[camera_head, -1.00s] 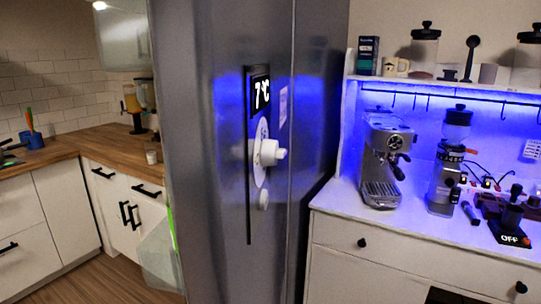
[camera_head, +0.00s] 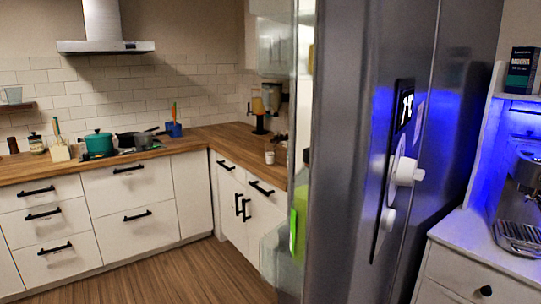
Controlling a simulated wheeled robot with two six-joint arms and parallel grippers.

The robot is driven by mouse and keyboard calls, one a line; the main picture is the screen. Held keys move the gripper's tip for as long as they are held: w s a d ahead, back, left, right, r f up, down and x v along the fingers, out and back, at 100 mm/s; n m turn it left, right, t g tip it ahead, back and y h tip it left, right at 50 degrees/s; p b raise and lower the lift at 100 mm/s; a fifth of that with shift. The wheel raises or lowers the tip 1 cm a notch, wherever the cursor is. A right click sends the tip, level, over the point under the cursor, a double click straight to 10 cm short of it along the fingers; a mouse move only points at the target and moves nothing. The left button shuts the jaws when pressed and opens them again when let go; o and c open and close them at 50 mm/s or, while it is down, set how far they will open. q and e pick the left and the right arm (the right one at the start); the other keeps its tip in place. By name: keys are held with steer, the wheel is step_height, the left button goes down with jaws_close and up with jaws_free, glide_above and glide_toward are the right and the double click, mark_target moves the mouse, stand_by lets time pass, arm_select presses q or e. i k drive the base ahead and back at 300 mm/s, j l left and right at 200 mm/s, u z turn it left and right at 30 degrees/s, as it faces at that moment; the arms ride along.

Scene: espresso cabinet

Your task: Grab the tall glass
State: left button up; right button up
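I cannot make out a tall glass for certain in the head view. A small whitish cup (camera_head: 269,154) stands on the wooden counter by the corner, near the fridge. A drink dispenser (camera_head: 265,108) with an amber container stands behind it. Neither of my grippers shows in this view.
A large grey fridge (camera_head: 345,200) stands close at the right of centre. The wooden counter (camera_head: 190,148) holds a teal pot (camera_head: 99,144), a dark pan (camera_head: 138,138) and a blue utensil holder (camera_head: 173,130). An espresso machine (camera_head: 522,200) is at the right edge. The floor (camera_head: 190,270) at left is clear.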

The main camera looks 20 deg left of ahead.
mark_target(269, 147)
steer(key=j+z, duration=0.2)
steer(key=j, duration=1.75)
